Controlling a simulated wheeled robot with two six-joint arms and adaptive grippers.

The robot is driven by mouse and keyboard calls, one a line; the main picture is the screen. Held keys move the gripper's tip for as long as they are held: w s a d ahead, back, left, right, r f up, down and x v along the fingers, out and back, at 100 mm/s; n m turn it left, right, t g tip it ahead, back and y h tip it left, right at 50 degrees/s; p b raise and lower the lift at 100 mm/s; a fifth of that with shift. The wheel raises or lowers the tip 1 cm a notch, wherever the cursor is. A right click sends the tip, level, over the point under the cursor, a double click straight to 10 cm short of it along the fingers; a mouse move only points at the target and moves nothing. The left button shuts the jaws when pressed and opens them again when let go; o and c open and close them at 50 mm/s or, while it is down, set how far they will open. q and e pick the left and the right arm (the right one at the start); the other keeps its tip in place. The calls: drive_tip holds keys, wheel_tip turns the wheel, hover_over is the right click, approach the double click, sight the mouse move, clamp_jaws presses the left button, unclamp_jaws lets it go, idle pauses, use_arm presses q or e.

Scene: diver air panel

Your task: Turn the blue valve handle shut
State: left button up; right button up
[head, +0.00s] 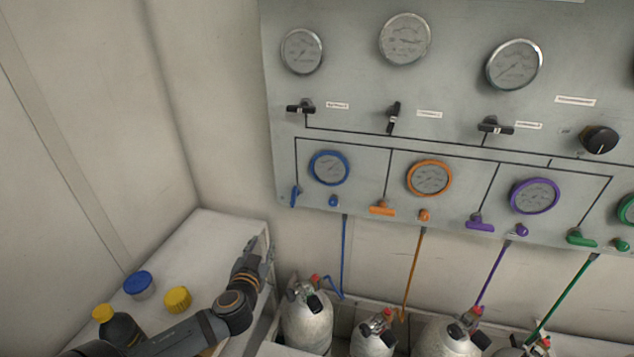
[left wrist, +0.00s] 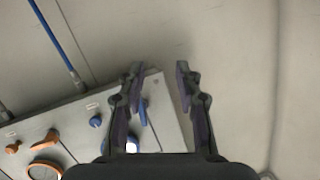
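The blue valve handle (head: 295,195) is at the lower left of the wall panel and points up and down, while the orange handle (head: 382,208) beside it lies level. In the left wrist view the blue handle (left wrist: 142,112) shows between the fingers, closer to the left-hand finger. My left gripper (head: 259,246) is below and left of the handle in the head view, apart from it. Its two fingers (left wrist: 159,70) are spread with nothing held. My right gripper is not in view.
A blue knob (head: 333,201) and blue-rimmed gauge (head: 330,168) sit right of the handle. A blue hose (head: 344,250) drops toward grey cylinders (head: 306,322).

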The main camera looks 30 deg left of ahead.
use_arm(q)
drive_tip(key=w+d+r+t+h, duration=0.1)
drive_tip(key=w+d+r+t, duration=0.15)
drive_tip(key=r, duration=0.35)
drive_tip(key=t+h, duration=0.1)
approach(293, 194)
drive_tip(key=shift+m, duration=0.3)
drive_tip(key=x, duration=0.8)
drive_tip(key=shift+w+a+r+p, duration=0.1)
drive_tip(key=shift+w+p, duration=0.2)
drive_tip(key=shift+w, duration=0.4)
clamp_jaws()
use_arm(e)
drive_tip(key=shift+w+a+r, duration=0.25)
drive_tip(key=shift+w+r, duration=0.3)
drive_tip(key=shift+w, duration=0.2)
